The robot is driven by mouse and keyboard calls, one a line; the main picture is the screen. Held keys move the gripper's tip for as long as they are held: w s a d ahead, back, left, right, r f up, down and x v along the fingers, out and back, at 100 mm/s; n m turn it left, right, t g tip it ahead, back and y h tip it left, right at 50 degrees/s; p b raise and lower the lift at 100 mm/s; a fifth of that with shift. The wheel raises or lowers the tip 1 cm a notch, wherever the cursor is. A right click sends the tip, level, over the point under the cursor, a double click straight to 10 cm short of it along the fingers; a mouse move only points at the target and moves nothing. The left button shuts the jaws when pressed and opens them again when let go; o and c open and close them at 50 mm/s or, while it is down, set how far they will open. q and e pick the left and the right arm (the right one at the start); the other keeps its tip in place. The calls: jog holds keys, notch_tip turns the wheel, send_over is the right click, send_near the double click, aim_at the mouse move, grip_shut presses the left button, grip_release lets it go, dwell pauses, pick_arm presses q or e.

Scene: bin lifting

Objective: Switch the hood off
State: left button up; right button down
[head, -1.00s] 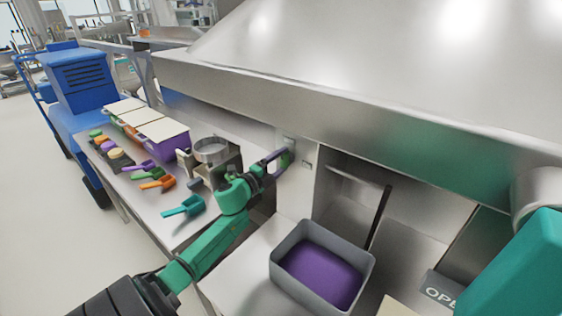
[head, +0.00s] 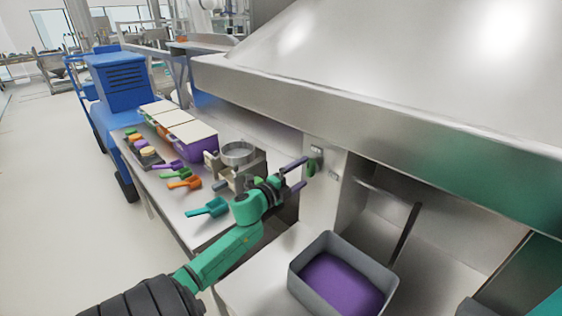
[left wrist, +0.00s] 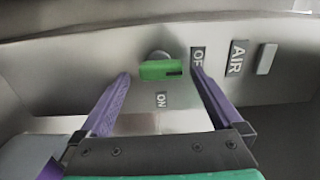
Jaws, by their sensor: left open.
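The hood's green knob (head: 312,167) sits on the metal post under the hood (head: 350,95). In the left wrist view the knob (left wrist: 160,71) lies level, its dark mark at the right end, beside a partly covered label reading "OF" (left wrist: 197,57). An "ON" label (left wrist: 161,100) is below it. My left gripper (head: 304,173) is open in front of the post. In the left wrist view its purple fingers (left wrist: 160,76) show on either side of the knob, with gaps on both sides. My right gripper is out of view.
A grey bin with purple contents (head: 297,272) stands on the counter below. Left are colored scoops (head: 207,208), lidded boxes (head: 195,130) and a metal sieve on a stand (head: 238,152). An "AIR" label (left wrist: 236,57) and a pale switch (left wrist: 266,58) are right of the knob.

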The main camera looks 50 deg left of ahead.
pick_arm(q)
jog(key=s+b, duration=0.2)
jog(key=s, duration=1)
jog(key=shift+w, duration=0.1)
jog(key=shift+d, duration=0.1)
